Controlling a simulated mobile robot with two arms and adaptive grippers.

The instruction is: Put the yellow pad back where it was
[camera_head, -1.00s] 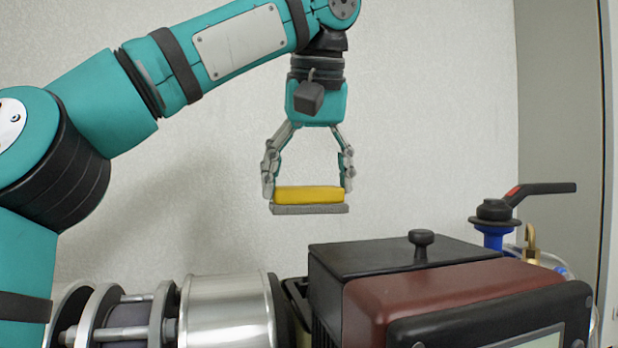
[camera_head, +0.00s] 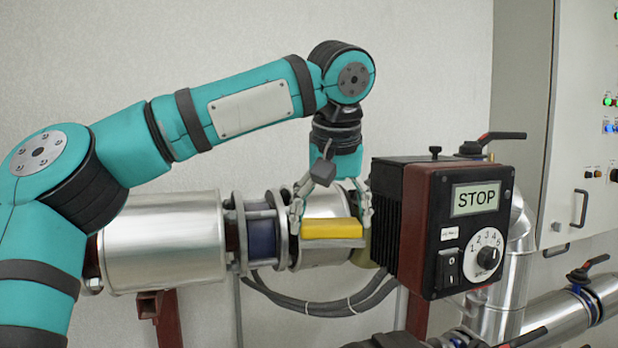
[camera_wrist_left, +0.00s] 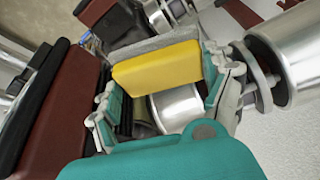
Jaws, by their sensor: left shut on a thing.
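The yellow pad (camera_head: 333,230) is a flat block with a grey layer on its underside. My left gripper (camera_head: 332,222) is shut on it, with one finger at each end. In the head view the pad shows in front of the silver pipe section, left of the control box; I cannot tell how far apart they are. In the left wrist view the yellow pad (camera_wrist_left: 158,68) sits between the fingers of my left gripper (camera_wrist_left: 165,85), its grey side facing away. My right gripper is not in view.
The control box (camera_head: 455,225) with a STOP display, dial and switch stands just right of the gripper. Silver pipe (camera_head: 163,240) runs behind and left. Black cables (camera_head: 335,305) hang below. A grey cabinet (camera_head: 590,150) stands at the right.

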